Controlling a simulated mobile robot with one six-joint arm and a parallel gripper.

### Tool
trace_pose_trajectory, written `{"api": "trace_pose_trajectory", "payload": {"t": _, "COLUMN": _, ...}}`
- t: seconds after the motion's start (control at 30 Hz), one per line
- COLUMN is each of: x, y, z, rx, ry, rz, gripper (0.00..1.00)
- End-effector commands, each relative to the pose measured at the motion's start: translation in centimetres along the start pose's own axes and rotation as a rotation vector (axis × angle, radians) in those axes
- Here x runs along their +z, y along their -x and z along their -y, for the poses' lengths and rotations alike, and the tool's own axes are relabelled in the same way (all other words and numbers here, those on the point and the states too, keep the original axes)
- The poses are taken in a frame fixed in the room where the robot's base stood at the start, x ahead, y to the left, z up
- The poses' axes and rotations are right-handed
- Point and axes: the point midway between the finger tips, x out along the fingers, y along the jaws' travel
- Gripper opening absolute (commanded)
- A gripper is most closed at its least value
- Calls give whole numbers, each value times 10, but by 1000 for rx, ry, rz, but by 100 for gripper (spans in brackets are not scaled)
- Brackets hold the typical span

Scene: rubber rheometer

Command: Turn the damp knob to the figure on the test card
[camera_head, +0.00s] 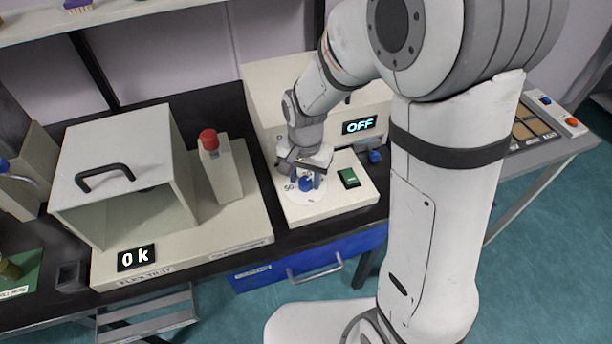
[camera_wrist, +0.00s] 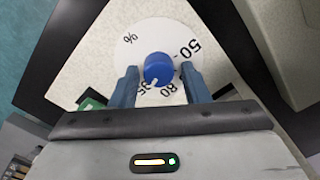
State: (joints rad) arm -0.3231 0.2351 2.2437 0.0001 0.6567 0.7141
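The damp knob is a small blue knob (camera_head: 306,184) on a white round dial (camera_head: 313,197) at the front of a cream machine. In the wrist view the blue knob (camera_wrist: 158,68) shows a white mark toward the lower edge, near the figures 80 and a partly hidden one that looks like 95. The figure 50 and a % sign are also on the dial (camera_wrist: 188,30). My gripper (camera_wrist: 160,82) is open, with one blue finger on each side of the knob and gaps between. It points down over the dial in the head view (camera_head: 305,176). I cannot make out a test card.
Left stand a red-topped block (camera_head: 222,168) and a handled cover (camera_head: 115,150) with a small display (camera_head: 136,257) in front. A blue drawer (camera_head: 312,262) sits below.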

Motion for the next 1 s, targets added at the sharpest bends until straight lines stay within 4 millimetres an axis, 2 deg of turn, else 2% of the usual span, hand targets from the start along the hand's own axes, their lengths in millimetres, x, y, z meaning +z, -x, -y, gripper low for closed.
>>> {"api": "trace_pose_trajectory", "payload": {"t": 0.1, "x": 1, "y": -1, "z": 0, "rx": 2, "ry": 1, "rz": 2, "gripper": 52}}
{"api": "trace_pose_trajectory", "payload": {"t": 0.37, "x": 1, "y": 1, "z": -1, "rx": 3, "ry": 1, "rz": 3, "gripper": 52}}
{"api": "trace_pose_trajectory", "payload": {"t": 0.47, "x": 1, "y": 10, "z": 0, "rx": 1, "ry": 1, "rz": 2, "gripper": 52}}
{"api": "trace_pose_trajectory", "payload": {"t": 0.8, "x": 0, "y": 65, "z": 0, "rx": 1, "ry": 1, "rz": 1, "gripper": 52}}
{"api": "trace_pose_trajectory", "payload": {"t": 1.0, "x": 0, "y": 77, "z": 0, "rx": 2, "ry": 1, "rz": 2, "gripper": 52}}
